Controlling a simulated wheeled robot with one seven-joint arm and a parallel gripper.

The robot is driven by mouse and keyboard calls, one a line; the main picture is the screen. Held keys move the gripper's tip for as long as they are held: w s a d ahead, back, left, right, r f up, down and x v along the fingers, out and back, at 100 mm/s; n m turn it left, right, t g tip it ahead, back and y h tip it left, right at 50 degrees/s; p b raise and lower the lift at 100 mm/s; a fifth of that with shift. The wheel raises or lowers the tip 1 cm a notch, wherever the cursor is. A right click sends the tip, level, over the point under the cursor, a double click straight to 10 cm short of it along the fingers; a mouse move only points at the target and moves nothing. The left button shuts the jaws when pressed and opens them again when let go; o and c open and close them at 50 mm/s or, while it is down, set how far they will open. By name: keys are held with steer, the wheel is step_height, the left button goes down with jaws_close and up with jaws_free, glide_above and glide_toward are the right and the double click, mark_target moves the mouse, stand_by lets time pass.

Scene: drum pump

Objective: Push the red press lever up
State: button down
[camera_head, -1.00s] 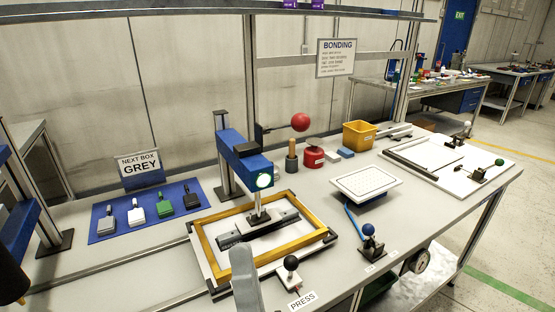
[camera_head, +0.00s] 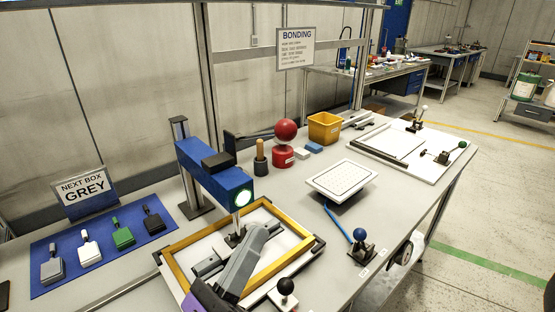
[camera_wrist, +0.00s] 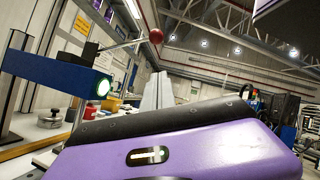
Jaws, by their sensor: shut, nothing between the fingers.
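The red press lever's ball (camera_head: 285,131) shows just behind the blue press head (camera_head: 215,175). In the wrist view the lever is a thin silver rod running from beside the press head (camera_wrist: 60,75) to the red ball (camera_wrist: 155,36), sloping slightly up toward the ball. My gripper (camera_head: 266,230) is grey, shut and empty, over the yellow frame and in front of the press. In the wrist view its fingers (camera_wrist: 157,82) lie below the red ball in the picture, with a visible gap. I cannot tell how far apart they are in depth.
A yellow-edged frame (camera_head: 175,272) lies under the press. A black knob (camera_head: 286,286) and a blue-knobbed clamp (camera_head: 360,236) stand at the front edge. A white perforated plate (camera_head: 342,180), a red tin (camera_head: 283,157) and a yellow bin (camera_head: 324,127) are further right and back.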

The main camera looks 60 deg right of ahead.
steer(key=w+a+r+p+x, duration=0.1)
steer(key=p+x, duration=0.3)
steer(key=x, duration=0.9)
steer(key=shift+w+a+r+p, duration=0.2)
steer(key=shift+r+p, duration=0.2)
steer(key=shift+r, duration=0.15)
steer(key=shift+r, duration=0.15)
